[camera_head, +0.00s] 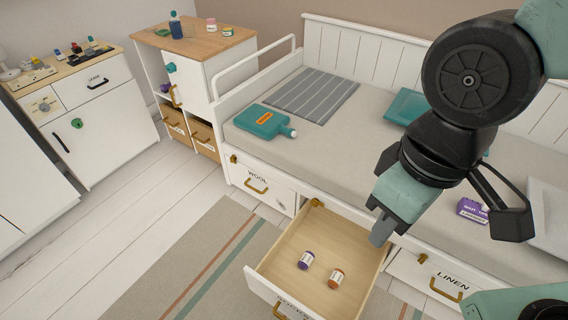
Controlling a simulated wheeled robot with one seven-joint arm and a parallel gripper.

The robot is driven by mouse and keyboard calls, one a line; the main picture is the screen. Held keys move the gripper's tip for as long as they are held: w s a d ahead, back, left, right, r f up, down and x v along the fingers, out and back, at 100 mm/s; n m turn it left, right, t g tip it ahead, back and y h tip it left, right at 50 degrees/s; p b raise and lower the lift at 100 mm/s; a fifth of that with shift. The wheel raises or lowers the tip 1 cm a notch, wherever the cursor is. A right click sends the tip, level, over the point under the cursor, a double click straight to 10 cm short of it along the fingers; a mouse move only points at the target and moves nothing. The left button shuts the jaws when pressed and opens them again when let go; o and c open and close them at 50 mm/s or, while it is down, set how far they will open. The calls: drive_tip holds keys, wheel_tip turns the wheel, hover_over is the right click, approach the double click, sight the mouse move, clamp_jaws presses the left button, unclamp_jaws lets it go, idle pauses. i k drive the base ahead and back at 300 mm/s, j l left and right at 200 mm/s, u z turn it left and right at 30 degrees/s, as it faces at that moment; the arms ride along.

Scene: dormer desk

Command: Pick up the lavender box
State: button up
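The lavender box (472,210) is a small purple box with a white label. It lies on the bed at the right, near the bed's front edge. My gripper (445,228) is in front of the bed at the right, with its fingers spread apart. One finger's grey tip is over the open drawer and the black finger is just right of the box in the picture. The black finger overlaps the box's right end, and I cannot tell the depth gap between them. I see nothing held between the fingers.
An open drawer (268,272) under the bed holds a purple jar (306,260) and an orange-brown jar (336,277). A teal hot-water bottle (262,121), a striped grey blanket (312,95) and a teal cushion (405,106) lie on the bed. Floor is clear at left.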

sight(467, 208)
drive_tip(key=k+l+u, duration=0.1)
drive_tip(key=l+u, duration=0.25)
drive_tip(key=k+l+u, duration=0.4)
drive_tip(key=l+u, duration=0.25)
drive_tip(key=k+l+u, duration=0.2)
drive_tip(key=l+u, duration=0.15)
drive_tip(key=z, duration=1.75)
drive_tip(key=i+j+u, duration=0.1)
drive_tip(key=i+u, duration=0.2)
drive_tip(key=u, duration=0.15)
drive_tip(key=i+u, duration=0.3)
drive_tip(key=u, duration=0.15)
